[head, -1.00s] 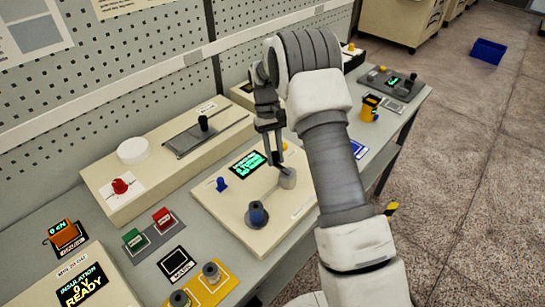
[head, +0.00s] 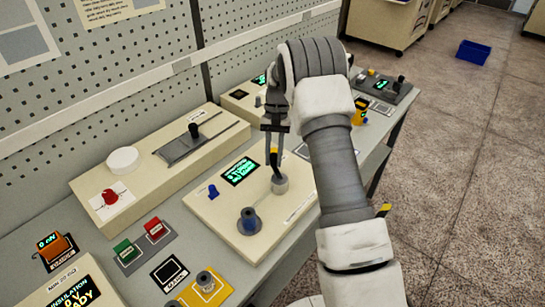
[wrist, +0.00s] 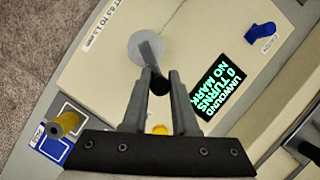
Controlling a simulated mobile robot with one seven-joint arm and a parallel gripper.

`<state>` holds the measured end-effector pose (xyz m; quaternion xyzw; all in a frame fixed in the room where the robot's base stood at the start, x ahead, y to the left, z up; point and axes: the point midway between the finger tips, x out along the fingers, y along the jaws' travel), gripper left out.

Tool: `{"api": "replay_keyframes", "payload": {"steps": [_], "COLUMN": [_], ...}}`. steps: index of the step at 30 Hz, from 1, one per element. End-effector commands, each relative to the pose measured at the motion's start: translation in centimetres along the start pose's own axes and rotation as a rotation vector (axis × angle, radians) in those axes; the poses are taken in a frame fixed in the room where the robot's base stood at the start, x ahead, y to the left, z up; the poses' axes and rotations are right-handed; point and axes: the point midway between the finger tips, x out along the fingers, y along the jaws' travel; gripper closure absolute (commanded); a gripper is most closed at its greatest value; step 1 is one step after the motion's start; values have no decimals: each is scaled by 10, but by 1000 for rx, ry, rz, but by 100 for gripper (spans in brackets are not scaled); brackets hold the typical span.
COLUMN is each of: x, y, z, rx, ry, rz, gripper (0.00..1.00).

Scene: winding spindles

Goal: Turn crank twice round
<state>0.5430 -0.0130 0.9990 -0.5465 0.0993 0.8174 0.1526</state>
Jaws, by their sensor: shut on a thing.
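The crank hub (head: 279,185) is a grey cylinder on the cream winding board (head: 215,207). It also shows in the wrist view as a grey disc (wrist: 136,52). A short grey crank arm (wrist: 150,52) runs from it to a dark handle (wrist: 159,86). My gripper (head: 274,160) is shut on this handle at the far side of the hub, with a finger on each side in the wrist view (wrist: 159,80). The lit display (wrist: 217,85) reads "UNWOUND 0 TURNS NO MARK". A dark blue spool (head: 249,221) stands nearer on the same board.
Green (head: 124,250) and red (head: 155,229) buttons are at left. A yellow-and-black post (head: 360,112) stands behind my arm.

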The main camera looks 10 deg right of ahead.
Motion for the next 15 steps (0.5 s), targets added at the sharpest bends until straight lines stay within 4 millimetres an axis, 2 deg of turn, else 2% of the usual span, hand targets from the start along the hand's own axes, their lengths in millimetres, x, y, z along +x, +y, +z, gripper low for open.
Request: {"api": "replay_keyframes", "payload": {"steps": [11, 12, 15], "x": [0, 0, 0], "y": [0, 0, 0], "z": [0, 0, 0], "rx": [3, 3, 3], "ry": [0, 0, 0], "rz": [-1, -1, -1], "gripper": [100, 68, 50]}}
